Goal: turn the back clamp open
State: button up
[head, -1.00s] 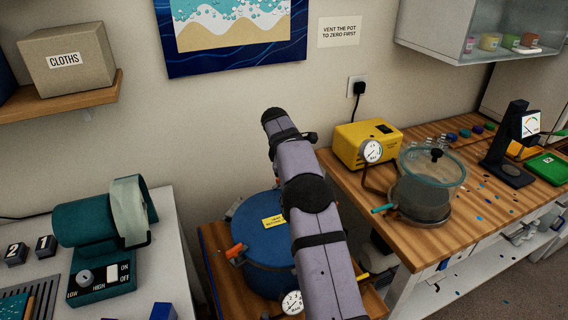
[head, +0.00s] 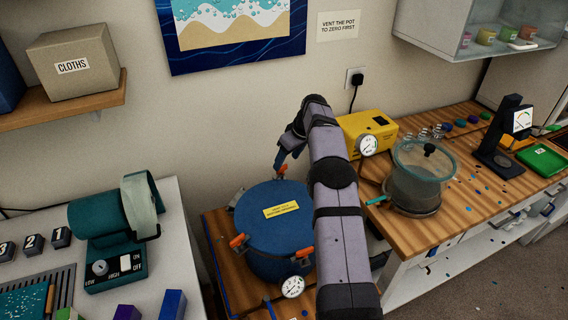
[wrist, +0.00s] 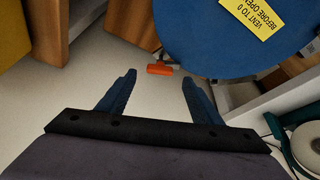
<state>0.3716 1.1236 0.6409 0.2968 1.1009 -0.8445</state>
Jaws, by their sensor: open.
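The blue pot (head: 268,238) stands on a wooden surface, with a yellow label on its lid. The back clamp's orange handle (head: 282,170) is at the pot's far rim. In the wrist view, the orange handle (wrist: 159,69) lies crosswise just past and between my fingertips, at the blue lid's edge (wrist: 215,50). My gripper (wrist: 159,77) is open and empty, a finger on each side of the line to the handle. In the head view, my gripper (head: 281,160) points down just above the back clamp; one finger hides the other. Contact with the handle cannot be told.
Orange clamps sit at the pot's left (head: 238,241) and front right (head: 302,252), with a gauge (head: 292,287) at the front. My arm hides the pot's right side. A yellow pump (head: 366,132) and glass chamber (head: 418,180) stand on the right bench. The wall is behind.

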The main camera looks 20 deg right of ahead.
aim_at(283, 167)
jog(key=shift+p+x, duration=0.85)
jog(key=shift+x, duration=1.5)
jog(key=shift+c, duration=0.3)
jog(key=c, duration=1)
